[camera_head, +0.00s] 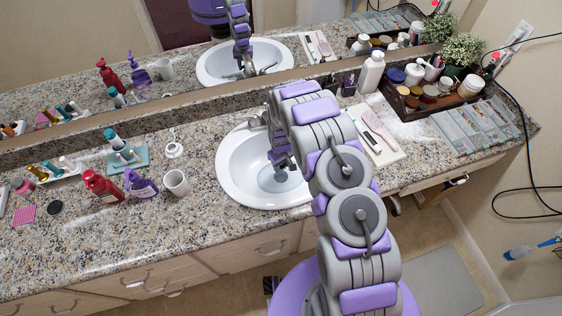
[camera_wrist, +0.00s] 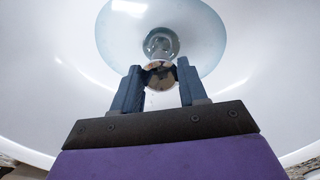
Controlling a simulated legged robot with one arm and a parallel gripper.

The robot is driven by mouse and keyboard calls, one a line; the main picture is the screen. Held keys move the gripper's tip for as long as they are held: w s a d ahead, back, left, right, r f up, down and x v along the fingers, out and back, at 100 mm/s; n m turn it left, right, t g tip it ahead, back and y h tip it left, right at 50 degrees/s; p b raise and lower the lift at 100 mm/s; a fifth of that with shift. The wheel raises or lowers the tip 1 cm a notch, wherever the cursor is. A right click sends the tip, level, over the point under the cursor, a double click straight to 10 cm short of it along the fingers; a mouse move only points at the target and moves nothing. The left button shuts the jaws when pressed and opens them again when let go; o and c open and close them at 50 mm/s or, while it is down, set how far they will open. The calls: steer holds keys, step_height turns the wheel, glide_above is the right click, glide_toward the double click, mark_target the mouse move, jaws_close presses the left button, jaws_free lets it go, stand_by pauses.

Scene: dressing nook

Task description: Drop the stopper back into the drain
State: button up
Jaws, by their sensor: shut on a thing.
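The white oval sink (camera_head: 236,175) is set in the granite counter, with a pale bluish area, apparently shallow water, at its bottom. The round metal drain (camera_wrist: 161,42) shows in the wrist view at the middle of that area. My gripper (camera_wrist: 158,78) is inside the basin, shut on the small round stopper (camera_wrist: 160,77), which shows brownish and metallic between the fingertips. The stopper appears just in front of the drain in the picture; the gap between them cannot be told. In the head view my gripper (camera_head: 281,174) is low in the sink and the stopper is hidden.
A white cup (camera_head: 176,183), purple bottle (camera_head: 141,186) and red bottle (camera_head: 102,187) stand left of the sink. A tray (camera_head: 390,154) with a pink brush lies to the right. The faucet (camera_head: 256,121) is at the sink's back, below the mirror.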

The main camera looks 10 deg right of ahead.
mark_target(281, 173)
steer(key=shift+a+f, duration=0.1)
steer(key=shift+f, duration=0.6)
steer(key=shift+p, duration=0.45)
stand_by(1.4)
steer(key=shift+f+b, duration=0.8)
steer(key=shift+f, duration=1.95)
steer(key=o, duration=1.1)
steer(key=shift+o, duration=0.2)
steer(key=shift+r, duration=0.1)
step_height(281, 173, up, 17)
steer(key=p, duration=0.2)
steer(key=shift+p, duration=0.4)
